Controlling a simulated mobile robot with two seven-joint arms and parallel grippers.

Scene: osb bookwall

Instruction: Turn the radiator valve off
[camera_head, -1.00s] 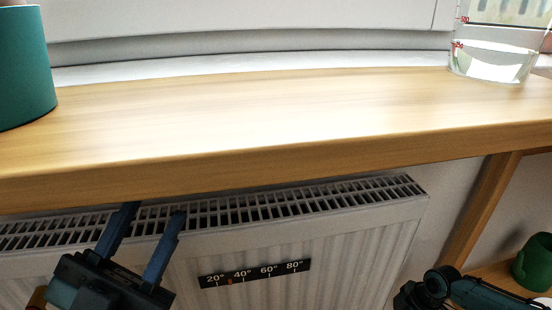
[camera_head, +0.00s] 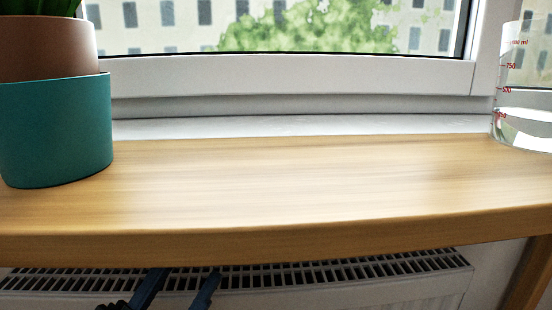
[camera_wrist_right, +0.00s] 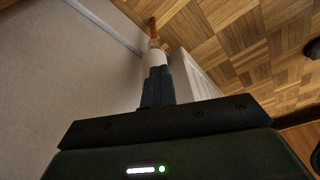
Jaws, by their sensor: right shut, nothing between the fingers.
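In the right wrist view, a white cylinder (camera_wrist_right: 153,60) that looks like the radiator valve's head is just beyond my right fingertips, with a copper-coloured pipe (camera_wrist_right: 153,32) behind it. My right gripper (camera_wrist_right: 157,74) is shut with nothing between its fingers and points at the white cylinder. I cannot tell whether they touch. In the head view, the white radiator (camera_head: 395,285) shows only its top grille and upper front below the wooden sill. My left gripper (camera_head: 180,280) is in front of the radiator's grille. Its two blue fingers are apart and empty. The right gripper is outside the head view.
The wooden sill (camera_head: 300,185) overhangs the radiator. A teal pot (camera_head: 55,130) stands on it at left and a glass beaker of water (camera_head: 522,125) at right. The sill's middle is clear. The right wrist view shows parquet floor (camera_wrist_right: 235,40) and a pale wall (camera_wrist_right: 70,75).

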